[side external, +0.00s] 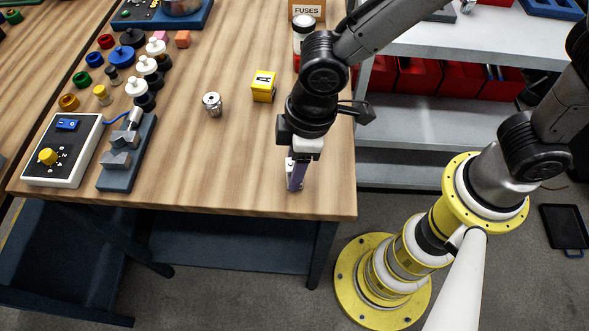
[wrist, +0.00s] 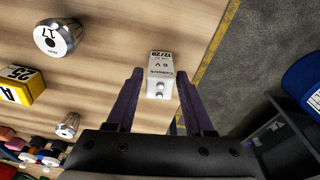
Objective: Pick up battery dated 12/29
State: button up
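The battery (wrist: 160,76) is a small white block with dark print, including "6 V" and what reads as 12/29, upside down in the wrist view. It has two round terminals on the side facing me and rests on the wooden table. My gripper (wrist: 160,90) is open, with its purple fingers spread to the left and right of the battery's near end. In the side view my gripper (side external: 296,175) points down low over the table's front right corner.
A silver weight marked 17 (wrist: 56,38) and a yellow block (side external: 263,86) stand nearby. A control box (side external: 62,150) and a grey vise (side external: 120,165) are at the left. Coloured knobs stand behind. The table's right edge (side external: 354,185) is close to my gripper.

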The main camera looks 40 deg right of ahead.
grip_shut()
jog(key=shift+r, duration=0.1)
